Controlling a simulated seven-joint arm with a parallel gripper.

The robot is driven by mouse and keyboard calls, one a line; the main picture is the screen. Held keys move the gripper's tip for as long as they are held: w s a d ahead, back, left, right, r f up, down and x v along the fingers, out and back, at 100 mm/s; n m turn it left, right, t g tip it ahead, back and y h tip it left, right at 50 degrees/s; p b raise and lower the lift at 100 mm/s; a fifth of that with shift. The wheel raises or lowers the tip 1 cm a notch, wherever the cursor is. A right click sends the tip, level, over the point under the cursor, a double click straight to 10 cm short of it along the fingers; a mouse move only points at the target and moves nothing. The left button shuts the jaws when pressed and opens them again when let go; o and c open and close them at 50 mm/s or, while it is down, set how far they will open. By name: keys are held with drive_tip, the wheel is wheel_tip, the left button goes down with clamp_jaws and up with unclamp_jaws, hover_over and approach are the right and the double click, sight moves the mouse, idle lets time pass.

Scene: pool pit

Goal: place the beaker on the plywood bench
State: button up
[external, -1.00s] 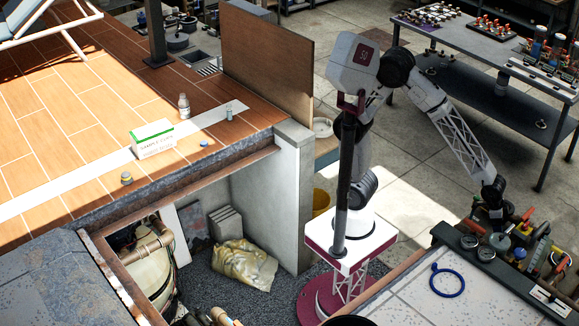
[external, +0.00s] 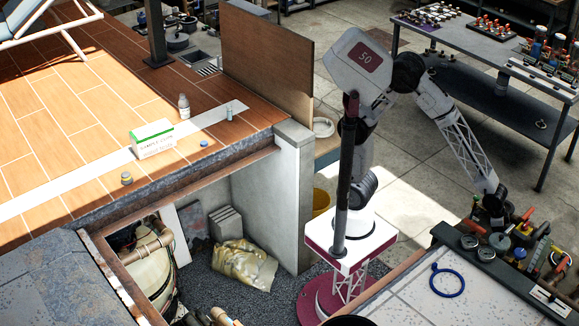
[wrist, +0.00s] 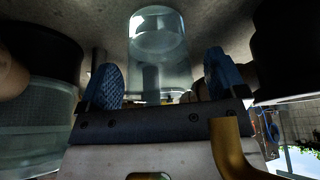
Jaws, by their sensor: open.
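A clear glass beaker (wrist: 158,38) stands ahead of my gripper in the wrist view, centred between its two blue fingertips and beyond them. My gripper (wrist: 161,80) is open, with nothing between its fingers. In the external view the end of my arm is low at the right, among clutter on a dark-edged bench, and I cannot pick out the fingers or the beaker there. A light wood-coloured surface, possibly the plywood bench (external: 327,146), shows partly behind the white wall, with a pale round item on it.
In the wrist view a dark-topped container (wrist: 40,100) is close on the left, and a dark shape crowds the right. In the external view a blue ring (external: 447,281) lies on the pale tiled top. Jars and tools crowd its back edge. An upright wooden panel (external: 266,65) stands above the wall.

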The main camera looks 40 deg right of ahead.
drive_tip(key=shift+c, duration=0.5)
drive_tip(key=c, duration=1)
drive_tip(key=shift+r, duration=0.35)
drive_tip(key=shift+c, duration=0.2)
wheel_tip(320, 180, up, 17)
idle(0.8)
drive_tip(key=shift+r, duration=0.15)
idle(0.7)
